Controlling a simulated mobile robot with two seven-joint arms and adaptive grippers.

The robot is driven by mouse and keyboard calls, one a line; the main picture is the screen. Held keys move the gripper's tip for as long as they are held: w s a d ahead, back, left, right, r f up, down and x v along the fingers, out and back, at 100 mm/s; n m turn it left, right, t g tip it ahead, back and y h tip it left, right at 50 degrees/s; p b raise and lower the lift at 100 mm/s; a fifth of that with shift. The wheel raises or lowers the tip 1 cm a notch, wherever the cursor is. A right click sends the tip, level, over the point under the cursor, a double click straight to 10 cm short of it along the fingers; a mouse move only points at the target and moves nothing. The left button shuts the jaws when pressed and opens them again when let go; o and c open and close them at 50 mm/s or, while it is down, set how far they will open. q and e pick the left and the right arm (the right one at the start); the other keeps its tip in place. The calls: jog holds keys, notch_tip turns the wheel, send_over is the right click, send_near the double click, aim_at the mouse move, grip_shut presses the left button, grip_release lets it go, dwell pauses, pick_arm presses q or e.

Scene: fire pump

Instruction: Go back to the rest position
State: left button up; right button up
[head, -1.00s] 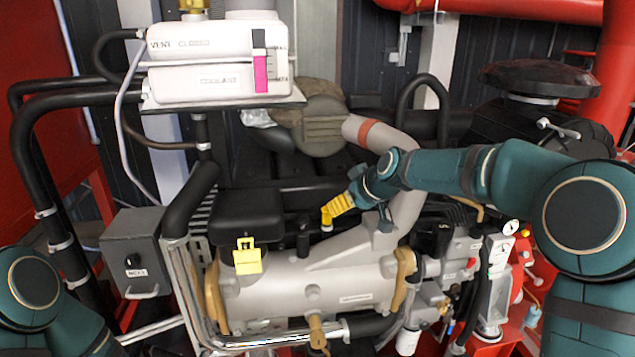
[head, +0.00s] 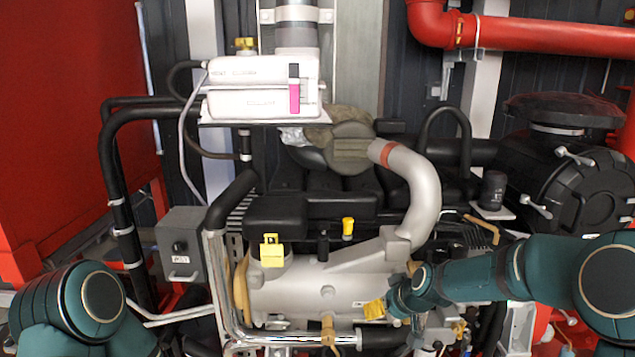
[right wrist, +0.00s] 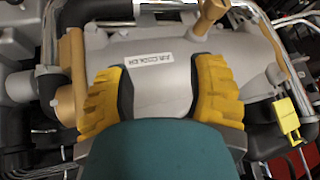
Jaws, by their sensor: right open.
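My right arm comes in from the right in the head view. Its yellow right gripper (head: 374,309) is in front of the grey engine body (head: 300,290), near its lower right. In the right wrist view the two yellow fingers of this gripper (right wrist: 158,95) stand apart with nothing between them. The labelled grey surface shows beyond them. My left arm is folded at the lower left of the head view. Its gripper is not visible.
A yellow dipstick cap (head: 348,227) and a yellow tag (head: 271,251) stand on the engine. A white coolant tank (head: 250,103) is above. A grey box (head: 181,247) and black pipes are at left. A black round air filter (head: 580,175) is at right.

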pick_arm(q)
jog(key=f+b, duration=0.1)
jog(key=s+f+b, duration=0.1)
jog(key=f+b, duration=0.1)
jog(key=shift+d, duration=0.2)
pick_arm(e)
jog(key=s+a+f+m+g, duration=0.2)
jog(key=s+f, duration=1)
jog(key=s, duration=0.2)
jog(key=s+a+f+m+g, duration=0.2)
jog(key=s+a+f+m, duration=0.1)
jog(key=s+f, duration=1)
jog(key=shift+s+a+f, duration=0.15)
jog(key=shift+s, duration=0.85)
pick_arm(q)
jog(key=shift+c, duration=0.7)
pick_arm(e)
jog(key=shift+c, duration=0.9)
pick_arm(q)
jog(key=shift+d, duration=0.1)
